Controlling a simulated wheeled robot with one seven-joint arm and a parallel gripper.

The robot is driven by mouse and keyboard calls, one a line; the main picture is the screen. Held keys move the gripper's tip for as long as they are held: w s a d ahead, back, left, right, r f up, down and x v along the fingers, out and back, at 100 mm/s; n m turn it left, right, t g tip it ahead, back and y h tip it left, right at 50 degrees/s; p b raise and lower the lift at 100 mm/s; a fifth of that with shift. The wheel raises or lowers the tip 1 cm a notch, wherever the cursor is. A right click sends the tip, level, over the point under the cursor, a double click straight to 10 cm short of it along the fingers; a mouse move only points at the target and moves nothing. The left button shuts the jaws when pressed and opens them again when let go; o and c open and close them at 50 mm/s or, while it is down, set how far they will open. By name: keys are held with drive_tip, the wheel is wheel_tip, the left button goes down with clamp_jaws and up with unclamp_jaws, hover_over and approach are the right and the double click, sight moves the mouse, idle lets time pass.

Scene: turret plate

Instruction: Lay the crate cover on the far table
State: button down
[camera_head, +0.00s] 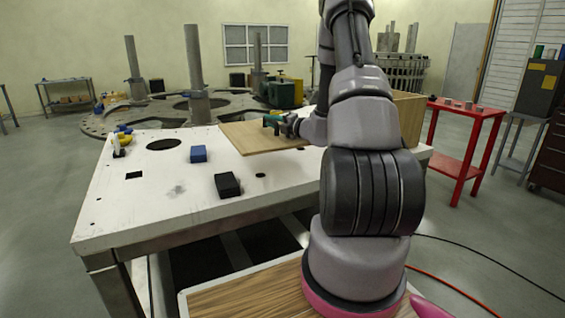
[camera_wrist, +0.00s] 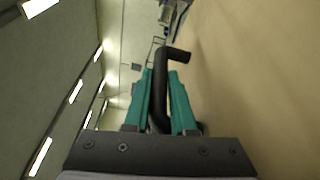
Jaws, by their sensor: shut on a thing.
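The crate cover (camera_head: 248,139) is a flat, light wooden board over the back right part of the white table. It looks roughly level; I cannot tell whether it touches the tabletop. My gripper (camera_head: 277,122) has teal fingers and is at the board's right side. In the wrist view my gripper (camera_wrist: 163,85) is shut on the cover's black bent handle (camera_wrist: 176,54). The cover's tan face (camera_wrist: 255,75) fills the right of that view. The open-looking wooden crate (camera_head: 411,118) stands at the table's right end, partly hidden behind my arm.
The white table (camera_head: 130,205) has holes and carries a blue block (camera_head: 198,154), a black block (camera_head: 227,185) and a yellow-and-blue item (camera_head: 122,138) at its left. A red table (camera_head: 463,135) stands to the right. A large plate with columns (camera_head: 193,75) lies behind. A small table (camera_head: 66,95) is far left.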

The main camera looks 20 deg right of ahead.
sight(280, 135)
drive_tip(key=d, duration=0.1)
drive_tip(key=d+f, duration=0.1)
drive_tip(key=d, duration=0.1)
drive_tip(key=shift+w+d, duration=0.15)
drive_tip(key=shift+w, duration=0.05)
wheel_tip(280, 135, down, 5)
drive_tip(key=shift+d+f, duration=0.1)
drive_tip(key=shift+f, duration=2.2)
drive_tip(key=shift+f, duration=0.1)
drive_tip(key=c, duration=0.8)
unclamp_jaws()
drive_tip(key=shift+f, duration=0.1)
drive_tip(key=shift+o, duration=0.2)
